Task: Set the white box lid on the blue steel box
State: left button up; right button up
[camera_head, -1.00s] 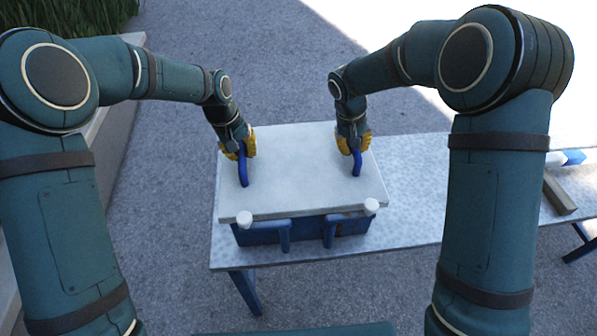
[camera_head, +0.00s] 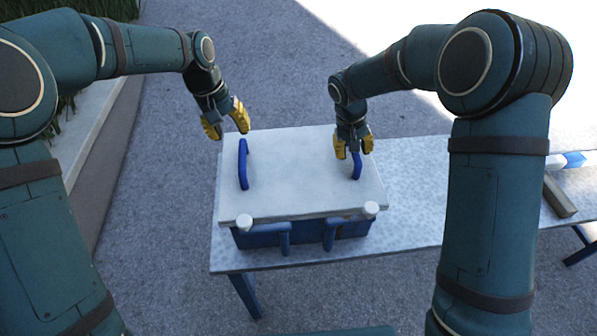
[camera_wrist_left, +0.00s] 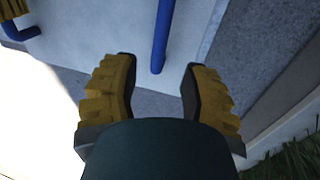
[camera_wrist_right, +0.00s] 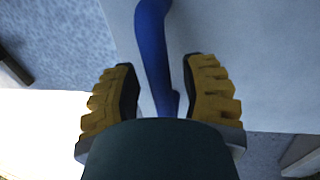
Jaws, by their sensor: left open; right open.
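The white box lid (camera_head: 300,180) lies flat on top of the blue steel box (camera_head: 262,236), whose front shows below the lid's front edge. The lid has a left blue handle (camera_head: 243,165) and a right blue handle (camera_head: 357,165). My left gripper (camera_head: 227,128) is open and empty, up and to the left of the left handle, apart from it. In the left wrist view that handle (camera_wrist_left: 162,40) lies beyond the open fingers. My right gripper (camera_head: 354,150) is open at the right handle; in the right wrist view the handle (camera_wrist_right: 152,50) runs between its fingers. Whether they touch is unclear.
The box stands on a speckled grey table (camera_head: 410,200) with blue legs. White knobs (camera_head: 244,222) are at the lid's front corners. A brown bar (camera_head: 558,195) and a blue and white object (camera_head: 574,160) lie at the far right. The table between is clear.

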jog(key=shift+r, duration=0.2)
pick_arm(q)
jog(key=r, duration=0.3)
jog(key=shift+a, duration=0.3)
pick_arm(e)
notch_tip(320, 180, up, 12)
jog(key=a, duration=0.2)
jog(key=shift+a+f, duration=0.15)
jog(key=shift+f, duration=0.1)
jog(key=shift+s, duration=0.1)
